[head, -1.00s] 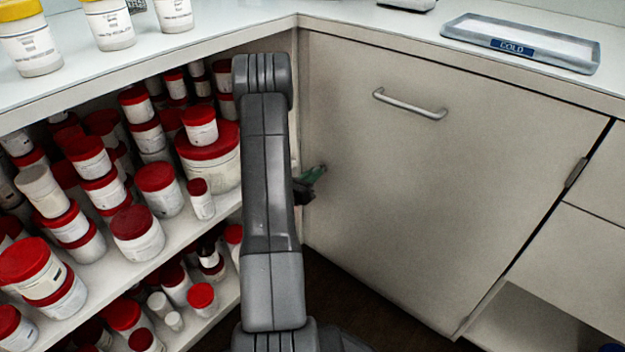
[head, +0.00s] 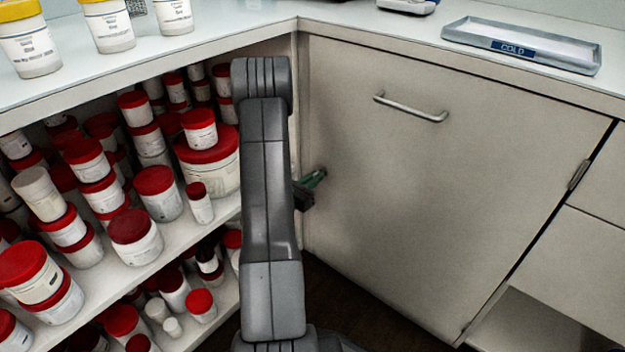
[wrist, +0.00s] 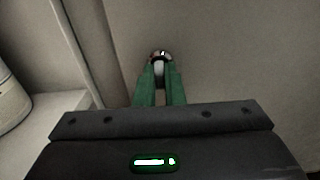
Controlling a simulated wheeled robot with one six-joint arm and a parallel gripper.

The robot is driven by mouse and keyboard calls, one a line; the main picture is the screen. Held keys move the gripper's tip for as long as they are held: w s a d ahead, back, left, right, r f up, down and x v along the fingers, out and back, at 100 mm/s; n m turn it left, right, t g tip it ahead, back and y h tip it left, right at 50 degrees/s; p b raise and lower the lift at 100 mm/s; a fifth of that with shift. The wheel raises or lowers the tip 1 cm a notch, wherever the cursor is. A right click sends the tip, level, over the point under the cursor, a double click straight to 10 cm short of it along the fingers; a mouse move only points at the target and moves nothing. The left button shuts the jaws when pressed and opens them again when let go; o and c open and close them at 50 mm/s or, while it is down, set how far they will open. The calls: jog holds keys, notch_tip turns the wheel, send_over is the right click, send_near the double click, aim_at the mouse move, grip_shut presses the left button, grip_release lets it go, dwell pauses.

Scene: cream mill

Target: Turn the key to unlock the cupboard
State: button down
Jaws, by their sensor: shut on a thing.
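The cupboard door (head: 440,190) is a closed beige panel with a bar handle (head: 410,106) near its top. My gripper (head: 315,179) is at the left edge of this door, mostly hidden behind my arm in the head view. In the wrist view my gripper (wrist: 160,82) has its green fingers shut on a small pale and metallic piece, which looks like the key (wrist: 159,68). A round metal part shows just beyond the fingertips, against the door. The key's shape and its turn angle are too small to tell, and it is hidden in the head view.
Open shelves (head: 215,215) full of red-lidded jars stand close to the left of my arm. Yellow-lidded jars (head: 108,25) and a tray marked COLD (head: 520,45) are on the worktop. The space before the door is clear.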

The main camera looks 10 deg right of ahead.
jog(key=c, duration=1.5)
grip_release()
jog(key=v, duration=1.3)
jog(key=shift+s+a, duration=0.25)
jog(key=shift+a, duration=0.05)
jog(key=x, duration=1.3)
jog(key=shift+w+d, duration=0.25)
jog(key=shift+d, duration=0.05)
